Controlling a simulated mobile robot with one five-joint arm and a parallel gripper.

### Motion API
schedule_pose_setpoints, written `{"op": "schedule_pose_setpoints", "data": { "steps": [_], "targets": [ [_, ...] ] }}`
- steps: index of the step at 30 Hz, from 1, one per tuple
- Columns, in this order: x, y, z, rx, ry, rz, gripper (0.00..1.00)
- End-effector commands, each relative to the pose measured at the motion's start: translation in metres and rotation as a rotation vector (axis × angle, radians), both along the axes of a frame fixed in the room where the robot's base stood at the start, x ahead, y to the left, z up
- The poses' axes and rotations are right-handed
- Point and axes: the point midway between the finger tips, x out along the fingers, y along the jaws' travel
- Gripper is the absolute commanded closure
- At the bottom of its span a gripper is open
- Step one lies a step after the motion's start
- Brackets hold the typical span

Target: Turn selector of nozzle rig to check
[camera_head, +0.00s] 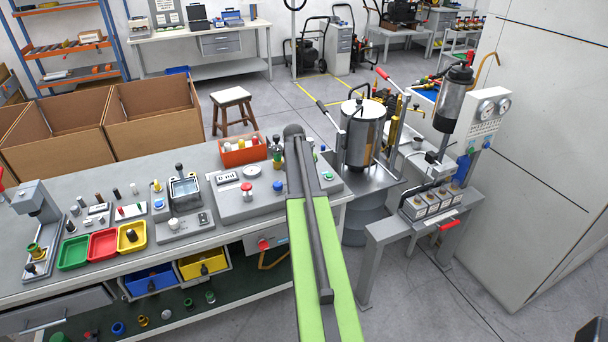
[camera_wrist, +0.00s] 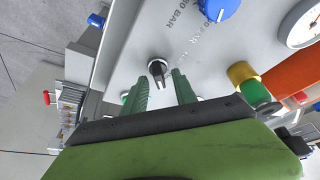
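In the wrist view a small black selector knob (camera_wrist: 158,70) with a pale pointer stands on a light grey panel (camera_wrist: 190,55). Its pointer faces down the picture, towards my gripper. Printed labels ending in "BAR" lie beside it. My gripper (camera_wrist: 160,78) has two green fingers, spread apart, one on each side of the knob. Whether they touch it cannot be told. In the head view my green arm reaches over the right end of the workbench (camera_head: 225,228) and hides the gripper and the selector.
A blue knob (camera_wrist: 220,8), a round gauge (camera_wrist: 302,24) and a brass-and-green fitting (camera_wrist: 250,82) are close by. In the head view an orange bin (camera_head: 245,152) stands left of my arm, and a steel tank (camera_head: 361,135) stands to its right.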

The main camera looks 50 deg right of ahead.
Motion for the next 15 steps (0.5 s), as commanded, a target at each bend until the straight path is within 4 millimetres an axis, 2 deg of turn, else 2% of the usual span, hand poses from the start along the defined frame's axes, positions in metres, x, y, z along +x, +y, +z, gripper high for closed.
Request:
{"op": "schedule_pose_setpoints", "data": {
  "steps": [5, 15],
  "targets": [
    [-0.003, 0.007, 0.025, 0.0, 0.0, 0.001, 0.66],
    [-0.014, 0.035, 0.101, 0.0, 0.0, 0.001, 0.66]
  ]
}}
